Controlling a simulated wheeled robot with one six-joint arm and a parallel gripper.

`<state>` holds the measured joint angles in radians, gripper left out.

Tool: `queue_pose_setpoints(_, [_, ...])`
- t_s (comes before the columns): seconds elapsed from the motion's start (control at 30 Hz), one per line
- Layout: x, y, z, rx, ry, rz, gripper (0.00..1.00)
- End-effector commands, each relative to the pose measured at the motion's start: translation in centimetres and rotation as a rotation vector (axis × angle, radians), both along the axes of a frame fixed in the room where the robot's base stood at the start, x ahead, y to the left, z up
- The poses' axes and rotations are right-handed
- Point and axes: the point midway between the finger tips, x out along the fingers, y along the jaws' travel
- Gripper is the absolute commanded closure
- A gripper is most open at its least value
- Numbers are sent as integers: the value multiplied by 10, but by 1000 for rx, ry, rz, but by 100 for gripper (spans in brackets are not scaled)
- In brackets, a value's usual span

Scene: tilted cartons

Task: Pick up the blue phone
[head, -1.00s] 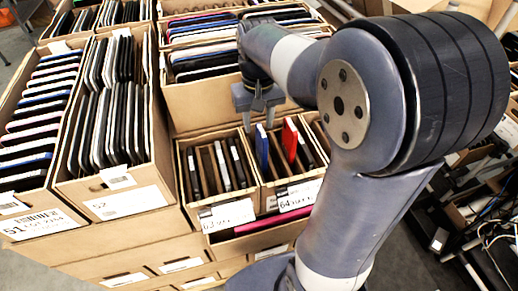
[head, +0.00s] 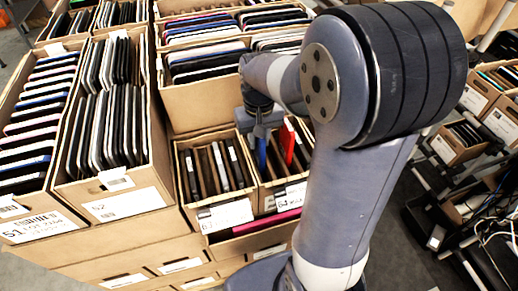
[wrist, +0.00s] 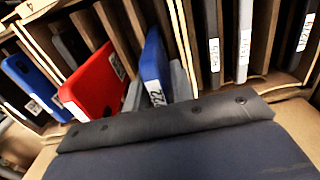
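A blue phone (head: 261,152) stands on edge in a small carton, left of a red phone (head: 288,143). In the wrist view the blue phone (wrist: 153,66) leans slightly and has a white label low on its edge; the red phone (wrist: 94,82) is to its left. My gripper (head: 261,133) is down at the top of the blue phone. In the wrist view its grey fingers (wrist: 157,88) lie on either side of the blue phone, very close to it. I cannot tell whether they press on it. The phone's lower part is hidden by my gripper.
Another blue phone (wrist: 30,85) stands farther left in the wrist view. A neighbouring small carton (head: 226,214) holds several dark phones. Brown dividers stand close beside the phones. Larger cartons of tablets (head: 112,100) stand left and behind.

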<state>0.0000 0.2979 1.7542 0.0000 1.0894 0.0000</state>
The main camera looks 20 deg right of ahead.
Motion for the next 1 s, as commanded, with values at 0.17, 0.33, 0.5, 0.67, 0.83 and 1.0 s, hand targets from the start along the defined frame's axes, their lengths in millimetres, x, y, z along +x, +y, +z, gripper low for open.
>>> queue_pose_setpoints(0.17, [0, 0, 0, 0, 0, 0, 91])
queue_pose_setpoints(0.33, [0, 0, 0, 0, 0, 0, 100])
queue_pose_setpoints(0.5, [0, 0, 1, 0, -1, 0, 100])
queue_pose_setpoints(0.67, [1, 0, 4, 0, -2, 0, 100])
queue_pose_setpoints(0.83, [1, 0, 28, 0, -7, 0, 100])
queue_pose_setpoints(1.0, [1, 0, 63, 0, -5, 0, 100])
